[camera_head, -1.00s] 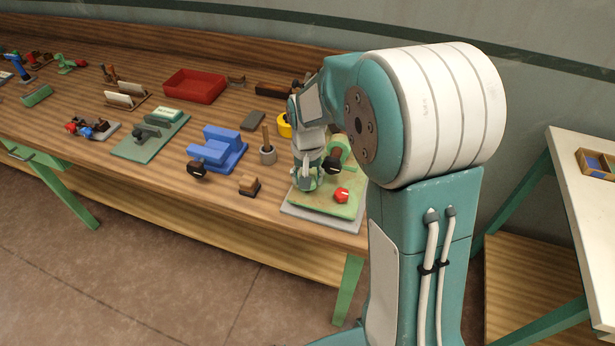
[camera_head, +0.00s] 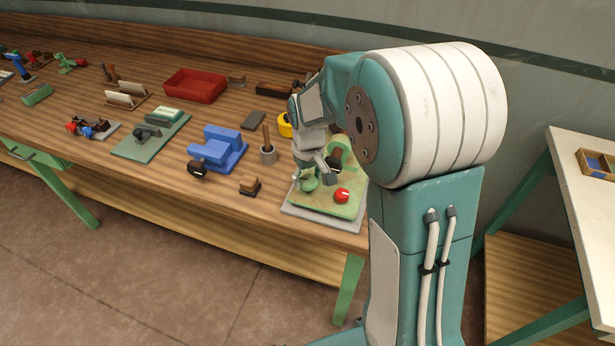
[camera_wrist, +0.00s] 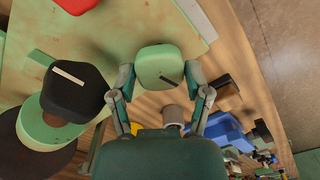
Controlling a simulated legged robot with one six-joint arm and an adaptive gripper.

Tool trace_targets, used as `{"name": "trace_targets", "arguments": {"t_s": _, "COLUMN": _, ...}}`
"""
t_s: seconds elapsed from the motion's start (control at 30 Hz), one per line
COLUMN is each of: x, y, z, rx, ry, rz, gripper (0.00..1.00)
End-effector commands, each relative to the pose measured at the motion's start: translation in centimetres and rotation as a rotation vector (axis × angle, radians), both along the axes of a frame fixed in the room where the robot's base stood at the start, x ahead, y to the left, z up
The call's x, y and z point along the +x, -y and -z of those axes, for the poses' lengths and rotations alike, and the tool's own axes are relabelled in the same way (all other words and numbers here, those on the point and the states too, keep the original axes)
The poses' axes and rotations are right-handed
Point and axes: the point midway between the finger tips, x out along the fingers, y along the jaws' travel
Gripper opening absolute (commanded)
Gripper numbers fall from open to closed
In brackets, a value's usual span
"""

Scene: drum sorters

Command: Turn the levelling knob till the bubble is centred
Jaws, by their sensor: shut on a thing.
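A green board (camera_head: 325,207) on a grey base stands at the bench's front right corner. It carries a green knob with a dark line (camera_wrist: 160,68), a black knob with a white line (camera_wrist: 75,92) and a red knob (camera_head: 342,195). The black knob also shows in the head view (camera_head: 334,163). My gripper (camera_wrist: 160,78) has a finger on either side of the green knob and is shut on it. The green knob shows partly below my gripper in the head view (camera_head: 308,184). I cannot make out a bubble in either view.
A yellow round thing (camera_head: 285,125), a grey cup with a wooden stick (camera_head: 268,155), a small brown block (camera_head: 249,186) and a blue fixture (camera_head: 218,150) stand left of the board. The bench's front edge runs close by. A white table (camera_head: 585,205) stands at the right.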

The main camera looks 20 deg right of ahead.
Motion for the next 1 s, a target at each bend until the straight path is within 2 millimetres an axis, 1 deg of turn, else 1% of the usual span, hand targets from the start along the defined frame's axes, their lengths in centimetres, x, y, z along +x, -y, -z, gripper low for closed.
{"name": "trace_targets", "arguments": {"t_s": 0.03, "x": -0.2, "y": 0.0, "z": 0.2, "rx": 0.001, "ry": -0.008, "rz": -0.002, "gripper": 0.15}}
{"name": "trace_targets", "arguments": {"t_s": 0.33, "x": -0.2, "y": 0.0, "z": 0.3, "rx": 0.0, "ry": -0.009, "rz": -0.002, "gripper": 0.15}}
{"name": "trace_targets", "arguments": {"t_s": 0.37, "x": -0.2, "y": 0.0, "z": 0.3, "rx": 0.0, "ry": -0.009, "rz": -0.001, "gripper": 0.72}}
{"name": "trace_targets", "arguments": {"t_s": 0.4, "x": -0.2, "y": 0.0, "z": 0.3, "rx": 0.0, "ry": -0.009, "rz": -0.001, "gripper": 0.9}}
{"name": "trace_targets", "arguments": {"t_s": 0.43, "x": -0.2, "y": 0.0, "z": 0.2, "rx": 0.0, "ry": -0.008, "rz": -0.001, "gripper": 0.97}}
{"name": "trace_targets", "arguments": {"t_s": 0.83, "x": 0.1, "y": 0.1, "z": -0.3, "rx": -0.001, "ry": 0.004, "rz": -0.002, "gripper": 0.97}}
{"name": "trace_targets", "arguments": {"t_s": 0.93, "x": 0.2, "y": 0.1, "z": -1.2, "rx": -0.001, "ry": 0.008, "rz": -0.002, "gripper": 0.97}}
{"name": "trace_targets", "arguments": {"t_s": 1.0, "x": 0.2, "y": 0.1, "z": -2.2, "rx": -0.001, "ry": 0.007, "rz": -0.002, "gripper": 0.97}}
